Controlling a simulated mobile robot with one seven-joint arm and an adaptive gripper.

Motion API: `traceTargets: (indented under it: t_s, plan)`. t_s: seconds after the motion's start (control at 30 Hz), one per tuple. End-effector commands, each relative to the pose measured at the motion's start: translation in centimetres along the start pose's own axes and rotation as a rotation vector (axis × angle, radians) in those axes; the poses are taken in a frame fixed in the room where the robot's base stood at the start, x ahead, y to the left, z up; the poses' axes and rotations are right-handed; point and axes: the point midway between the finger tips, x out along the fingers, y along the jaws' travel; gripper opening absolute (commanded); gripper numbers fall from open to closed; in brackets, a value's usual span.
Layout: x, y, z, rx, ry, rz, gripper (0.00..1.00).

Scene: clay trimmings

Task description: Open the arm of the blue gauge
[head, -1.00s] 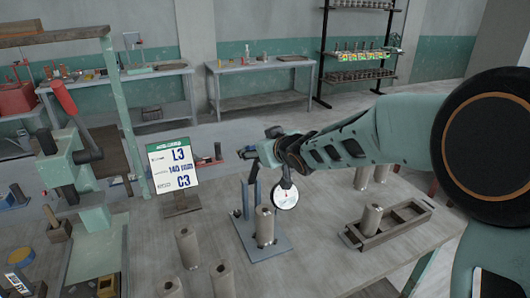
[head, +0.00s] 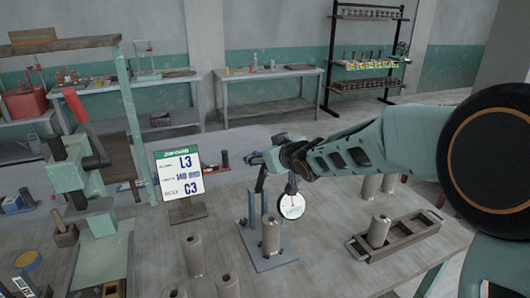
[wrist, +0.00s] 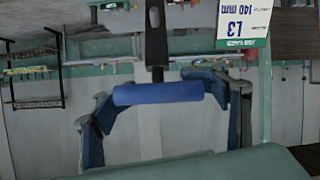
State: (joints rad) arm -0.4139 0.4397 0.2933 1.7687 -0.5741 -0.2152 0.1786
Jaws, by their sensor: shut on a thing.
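The blue gauge stands on the bench, with a blue-grey base plate (head: 258,262) and an upright post (head: 252,212). A round white dial (head: 292,206) shows just below my wrist; its mounting is partly hidden. A dark lever (head: 261,182) slants up from the post to my gripper (head: 262,160). In the wrist view, my gripper's fingers (wrist: 160,108) are on either side of a blue cylindrical grip (wrist: 158,93) with a black stem (wrist: 156,40). My gripper is shut on this grip. A grey cylinder (head: 271,233) stands upright on the base plate.
A wooden tray (head: 395,240) with an upright cylinder stands to the right. Loose cylinders (head: 194,256) stand at the front left. A sign (head: 180,174) reading L3, 140 mm, C3 stands left of the gauge. A green press (head: 85,180) is at far left.

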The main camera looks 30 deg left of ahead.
Motion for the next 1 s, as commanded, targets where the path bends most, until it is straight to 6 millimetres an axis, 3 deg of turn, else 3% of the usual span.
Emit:
traceTargets:
  t_s: [0.03, 0.77, 0.8, 1.0]
  plan:
    - [-0.22, 0.41, -1.07, 0.003, 0.020, 0.006, 0.16]
    - [-0.23, 0.46, -1.06, 0.003, 0.020, 0.007, 0.16]
    - [-0.23, 0.46, -1.07, 0.003, 0.020, 0.007, 0.64]
    - [-0.16, 0.35, -0.75, 0.002, 0.014, 0.005, 0.86]
